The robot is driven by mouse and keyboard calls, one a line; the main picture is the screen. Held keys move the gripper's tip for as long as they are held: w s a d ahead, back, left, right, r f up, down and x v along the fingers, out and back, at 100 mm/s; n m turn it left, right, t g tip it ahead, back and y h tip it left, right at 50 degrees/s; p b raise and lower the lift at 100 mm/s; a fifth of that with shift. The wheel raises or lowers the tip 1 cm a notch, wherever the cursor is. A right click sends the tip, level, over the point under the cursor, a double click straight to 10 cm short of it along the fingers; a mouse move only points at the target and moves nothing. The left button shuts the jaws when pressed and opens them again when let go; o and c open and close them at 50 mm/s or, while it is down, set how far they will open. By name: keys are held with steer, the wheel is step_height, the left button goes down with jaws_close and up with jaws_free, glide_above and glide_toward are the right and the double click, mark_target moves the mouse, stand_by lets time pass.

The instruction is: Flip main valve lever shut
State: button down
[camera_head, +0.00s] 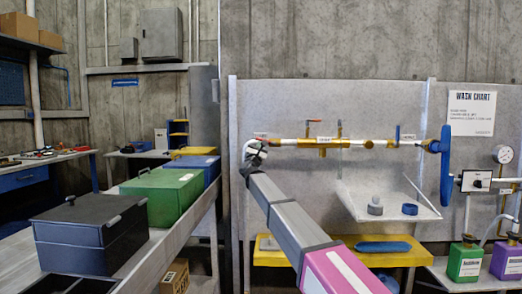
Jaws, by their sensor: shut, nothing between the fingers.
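A horizontal pipe with a brass manifold (322,143) runs along the grey wall panel. A small red lever (312,122) stands above the manifold's left part, and another upright handle (339,129) stands to its right. A blue lever (398,134) stands upright farther right on the pipe. A small red part (262,135) shows at the pipe's left end, just above my gripper. Which of these is the main valve lever I cannot tell. My gripper (254,149) is shut and empty at the pipe's left end. My arm hides what lies behind it; contact with the pipe cannot be told.
A white tray (375,213) holds small grey and blue parts below the pipe. A yellow bench (350,258) stands underneath. Green (162,195) and dark (90,232) boxes line the left counter.

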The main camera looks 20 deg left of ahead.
steer(key=w+d+r+m+g+h, duration=0.1)
steer(key=d+r+m+g+h, duration=0.2)
steer(key=r+m+h, duration=0.3)
steer(key=shift+d+r+m, duration=0.6)
steer(key=shift+r+m, duration=0.15)
steer(key=shift+m, duration=1.45)
steer(key=shift+d, duration=0.15)
